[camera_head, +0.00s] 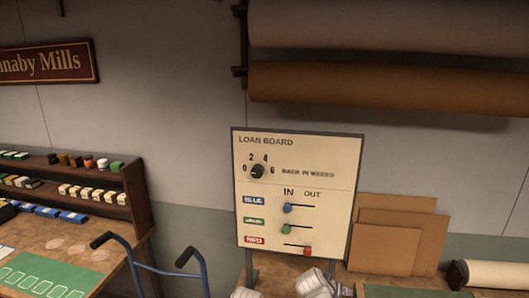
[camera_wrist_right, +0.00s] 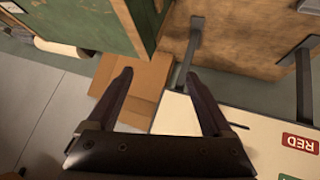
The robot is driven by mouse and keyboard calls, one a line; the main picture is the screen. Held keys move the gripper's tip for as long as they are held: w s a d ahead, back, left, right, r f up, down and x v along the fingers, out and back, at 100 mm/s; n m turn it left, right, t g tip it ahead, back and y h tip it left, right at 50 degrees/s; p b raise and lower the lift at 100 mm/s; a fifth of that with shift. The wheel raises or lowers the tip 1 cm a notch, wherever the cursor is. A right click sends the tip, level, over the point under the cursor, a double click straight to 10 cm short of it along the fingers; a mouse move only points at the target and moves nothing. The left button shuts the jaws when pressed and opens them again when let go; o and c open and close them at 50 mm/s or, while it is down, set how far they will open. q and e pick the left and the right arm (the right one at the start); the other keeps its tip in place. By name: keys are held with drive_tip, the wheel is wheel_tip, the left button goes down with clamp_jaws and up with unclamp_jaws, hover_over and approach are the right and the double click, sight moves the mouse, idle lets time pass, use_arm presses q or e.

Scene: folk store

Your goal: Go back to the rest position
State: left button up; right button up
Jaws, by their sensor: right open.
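The loan board (camera_head: 345,165) stands upright in the middle of the head view. Its dark dial (camera_head: 258,171) is on the upper left. The blue slider (camera_head: 287,208) and green slider (camera_head: 286,229) sit at the left end of their slots, under IN. The red slider (camera_head: 307,251) sits to the right, under OUT. My right gripper (camera_wrist_right: 158,76) is open with nothing between its fingers. In the right wrist view the board (camera_wrist_right: 185,112) and its red label (camera_wrist_right: 300,143) show at the lower right, beyond the right finger. My left gripper is not in view.
Brown cardboard sheets (camera_head: 385,240) lean behind the board; cardboard (camera_wrist_right: 145,75) also shows beyond the fingers. A wooden rack (camera_head: 135,195) with small blocks is at left, blue handles (camera_head: 165,272) before it. A pale roll (camera_head: 490,275) lies at right. Large rolls (camera_head: 390,85) hang above.

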drive_tip(key=s+a+f+n+g+y, duration=0.4)
drive_tip(key=s+f+g+y, duration=0.15)
drive_tip(key=s, duration=0.45)
drive_tip(key=s+a+f+n+b, duration=0.2)
drive_tip(key=s+a+f+b, duration=0.1)
drive_tip(key=a, duration=0.2)
drive_tip(key=s+a+f+n+b, duration=0.1)
drive_tip(key=s+a+f+b, duration=0.2)
drive_tip(key=a, duration=0.3)
drive_tip(key=shift+s+a+f+n+g+h, duration=0.2)
drive_tip(key=shift+s+a+n+g+h, duration=0.1)
drive_tip(key=shift+s+n+g+h, duration=0.15)
